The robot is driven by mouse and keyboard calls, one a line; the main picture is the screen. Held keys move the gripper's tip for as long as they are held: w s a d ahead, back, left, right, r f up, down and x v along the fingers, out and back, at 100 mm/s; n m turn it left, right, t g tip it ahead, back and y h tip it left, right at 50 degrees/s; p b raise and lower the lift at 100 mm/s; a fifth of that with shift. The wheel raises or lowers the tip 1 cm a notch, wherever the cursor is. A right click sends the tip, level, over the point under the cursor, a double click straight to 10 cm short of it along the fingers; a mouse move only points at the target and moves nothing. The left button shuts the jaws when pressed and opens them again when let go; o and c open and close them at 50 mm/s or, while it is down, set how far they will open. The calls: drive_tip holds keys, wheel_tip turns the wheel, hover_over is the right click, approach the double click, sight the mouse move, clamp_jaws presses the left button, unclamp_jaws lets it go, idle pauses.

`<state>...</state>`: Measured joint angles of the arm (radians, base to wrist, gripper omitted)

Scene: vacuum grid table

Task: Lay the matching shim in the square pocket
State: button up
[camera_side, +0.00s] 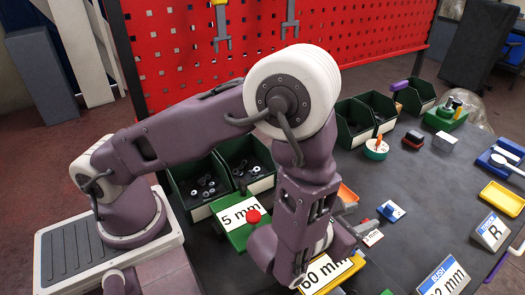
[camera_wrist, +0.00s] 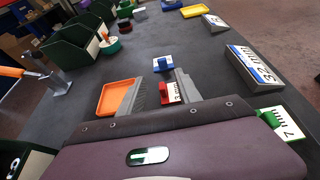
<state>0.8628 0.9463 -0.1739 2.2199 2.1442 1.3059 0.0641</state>
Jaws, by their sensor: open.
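Labelled plates with coloured knobs look like the shims. A plate with a red knob, marked 3 mm (camera_wrist: 172,93), lies between the open fingers of my gripper (camera_wrist: 169,88) in the wrist view; I cannot tell whether they touch it. A white plate with a blue knob (camera_wrist: 163,65) lies just beyond; it also shows in the side view (camera_side: 391,211). A plate with a green knob, marked 7 mm (camera_wrist: 286,122), is at the right. A green block marked 5 mm (camera_side: 238,219) with a red knob stands left of my arm. I cannot make out the square pocket for certain.
An orange tray (camera_wrist: 117,97) lies left of my fingers. Green bins (camera_side: 354,125) line the back by the red pegboard (camera_side: 330,25). Bare dark table lies beyond the blue-knobbed plate.

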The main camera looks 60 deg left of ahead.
drive_tip(key=s+a+r+n+g+y, duration=0.2)
drive_tip(key=a+r+n+y, duration=0.4)
drive_tip(key=a, duration=0.4)
drive_tip(key=s+a+r+n+g+y, duration=0.25)
drive_tip(key=a+r+n, duration=0.45)
drive_tip(key=a, duration=0.4)
drive_tip(key=s+a+r+n+g, duration=0.1)
drive_tip(key=s+a+n+g, duration=0.2)
drive_tip(key=s+n, duration=0.35)
drive_tip(key=s+a+r+n+g, duration=0.1)
drive_tip(key=s+a+n+g, duration=0.2)
drive_tip(key=s+n, duration=0.3)
drive_tip(key=s+d+r+n+h, duration=0.1)
drive_tip(key=s+d+n+h, duration=0.5)
drive_tip(key=shift+s+r+n, duration=0.3)
drive_tip(key=shift+r+n, duration=0.05)
drive_tip(key=d+r+n+t+h, duration=0.1)
drive_tip(key=d, duration=0.1)
drive_tip(key=d+r+n+t+h, duration=0.1)
drive_tip(key=n, duration=0.1)
drive_tip(key=shift+s+d+r, duration=0.2)
drive_tip(key=shift+d+r, duration=0.15)
drive_tip(key=shift+d, duration=0.05)
drive_tip(key=shift+c, duration=0.4)
drive_tip(key=shift+d+r+n+t+h, duration=0.2)
drive_tip(key=shift+d+n+t+h, duration=0.05)
drive_tip(key=shift+d+n+h, duration=0.1)
